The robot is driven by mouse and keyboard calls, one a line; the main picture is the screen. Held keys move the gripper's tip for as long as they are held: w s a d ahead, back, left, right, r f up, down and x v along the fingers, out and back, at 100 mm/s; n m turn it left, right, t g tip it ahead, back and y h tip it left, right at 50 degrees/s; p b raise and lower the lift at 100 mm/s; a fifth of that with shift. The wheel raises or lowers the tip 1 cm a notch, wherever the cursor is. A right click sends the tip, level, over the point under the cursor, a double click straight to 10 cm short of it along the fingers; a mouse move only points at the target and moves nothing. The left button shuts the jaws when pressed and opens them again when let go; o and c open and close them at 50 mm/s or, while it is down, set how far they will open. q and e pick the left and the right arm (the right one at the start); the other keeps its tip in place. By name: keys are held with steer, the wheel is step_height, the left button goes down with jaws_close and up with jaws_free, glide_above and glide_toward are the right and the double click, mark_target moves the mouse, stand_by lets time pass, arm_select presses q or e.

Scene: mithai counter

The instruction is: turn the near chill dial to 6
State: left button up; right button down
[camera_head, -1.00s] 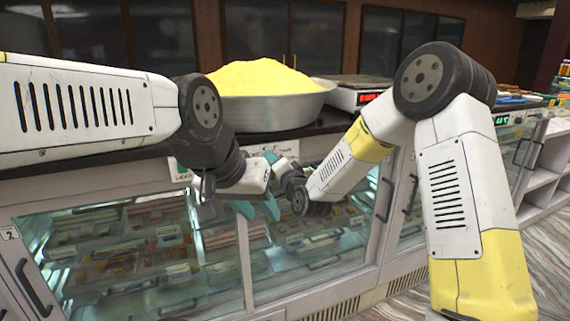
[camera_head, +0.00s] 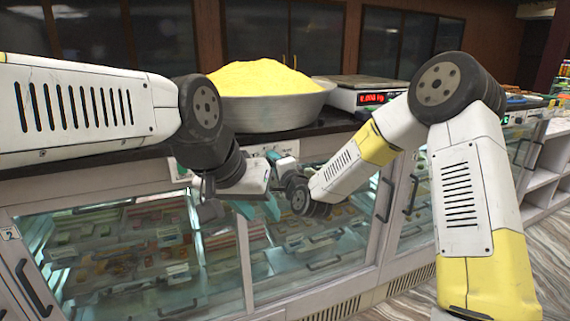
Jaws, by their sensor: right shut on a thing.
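The near chill dial cannot be made out; the white control strip (camera_head: 288,148) on the counter front is largely covered by my grippers. My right gripper (camera_head: 273,157) reaches this strip below the metal basin, with its teal fingers against the panel. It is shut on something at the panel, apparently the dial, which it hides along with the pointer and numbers. My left gripper (camera_head: 259,209) is just below and in front, by the top of the glass doors. Its teal fingers are apart with nothing visible between them.
A metal basin (camera_head: 270,112) heaped with yellow sweets (camera_head: 258,77) stands on the dark countertop above the grippers. A weighing scale (camera_head: 365,94) with a red display is to its right. Glass case doors (camera_head: 140,255) with dark handles lie below. My two arms nearly touch.

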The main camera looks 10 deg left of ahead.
steer(key=c, duration=1)
jaws_free()
steer(key=shift+o, duration=0.2)
steer(key=v, duration=0.7)
steer(key=shift+s+d, duration=0.25)
steer(key=shift+s, duration=0.1)
